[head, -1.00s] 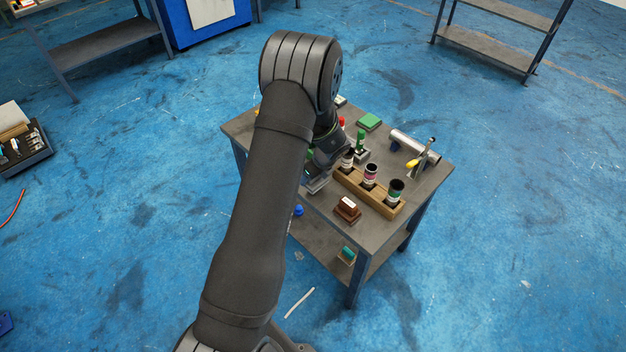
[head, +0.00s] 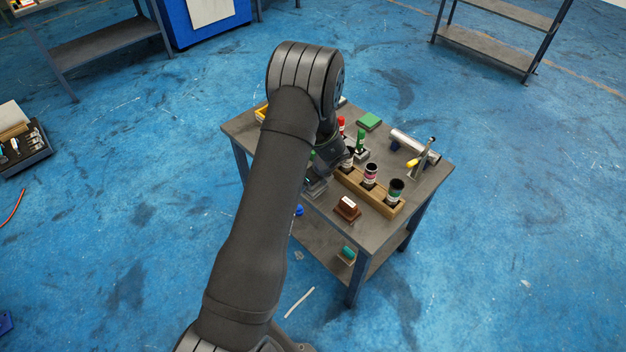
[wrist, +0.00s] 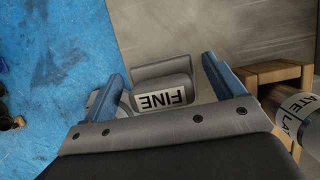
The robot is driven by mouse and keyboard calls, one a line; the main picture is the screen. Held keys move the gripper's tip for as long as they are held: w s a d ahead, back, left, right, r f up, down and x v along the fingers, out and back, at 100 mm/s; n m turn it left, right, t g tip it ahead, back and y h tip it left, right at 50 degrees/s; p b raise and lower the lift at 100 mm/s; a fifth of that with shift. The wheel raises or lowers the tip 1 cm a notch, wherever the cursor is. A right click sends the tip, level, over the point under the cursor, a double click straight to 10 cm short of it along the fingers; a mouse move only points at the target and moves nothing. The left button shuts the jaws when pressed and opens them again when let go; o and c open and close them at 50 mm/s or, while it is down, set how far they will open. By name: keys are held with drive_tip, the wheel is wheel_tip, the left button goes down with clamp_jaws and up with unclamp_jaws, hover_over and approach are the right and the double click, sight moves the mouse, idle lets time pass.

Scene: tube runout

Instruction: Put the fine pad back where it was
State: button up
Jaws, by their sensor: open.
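The fine pad (wrist: 163,92) is a grey block with a white label reading FINE, upside down in the wrist view. My gripper (wrist: 161,80) is open, with one blue finger on each side of the pad. There appears to be a gap on both sides, and I cannot see a firm grip. In the head view my gripper is mostly hidden behind my arm, beside the left end of the wooden rack, and the pad cannot be made out clearly there.
A wooden rack (head: 380,199) with several labelled bottles stands just right of my gripper. A brown block with a white label (head: 348,207) sits in front. A green pad (head: 369,121) and a silver tube (head: 414,146) lie farther back. Blue floor lies beyond the table edge.

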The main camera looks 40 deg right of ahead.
drive_tip(key=v, duration=1.2)
drive_tip(key=shift+r, duration=0.2)
drive_tip(key=x, duration=1.2)
drive_tip(key=shift+f, duration=0.25)
wheel_tip(320, 180, up, 2)
drive_tip(key=shift+r, duration=0.75)
